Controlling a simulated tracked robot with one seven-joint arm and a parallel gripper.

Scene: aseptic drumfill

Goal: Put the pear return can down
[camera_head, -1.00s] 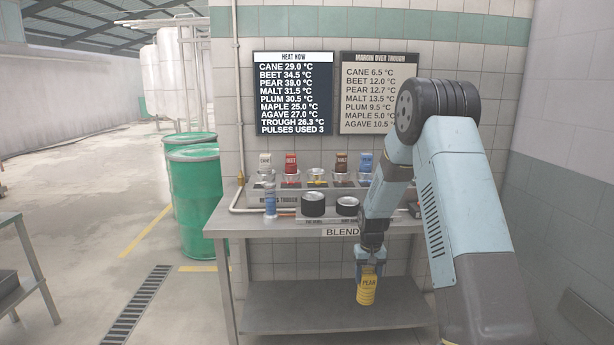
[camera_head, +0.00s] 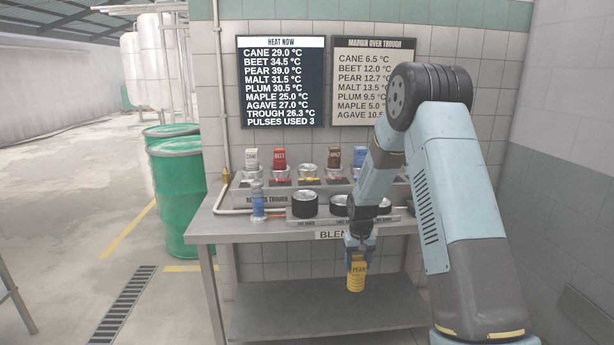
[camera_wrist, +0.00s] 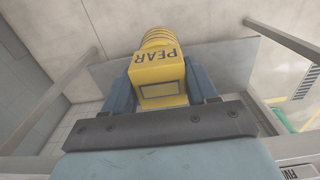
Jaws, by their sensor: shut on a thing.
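The pear return can (camera_head: 356,275) is yellow with PEAR printed on it. My gripper (camera_head: 357,258) is shut on it and holds it in the air in front of the bench, below the level of the bench top. In the wrist view the can (camera_wrist: 158,75) sits between the two blue fingers of my gripper (camera_wrist: 160,85), its label toward the camera. In the head view the can hangs roughly upright. The lower shelf shows behind and below it, apart from it.
The steel bench (camera_head: 270,228) carries a returns trough (camera_head: 262,197) with several labelled cans. The lower shelf (camera_head: 290,310) looks bare. Green drums (camera_head: 178,195) stand at left.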

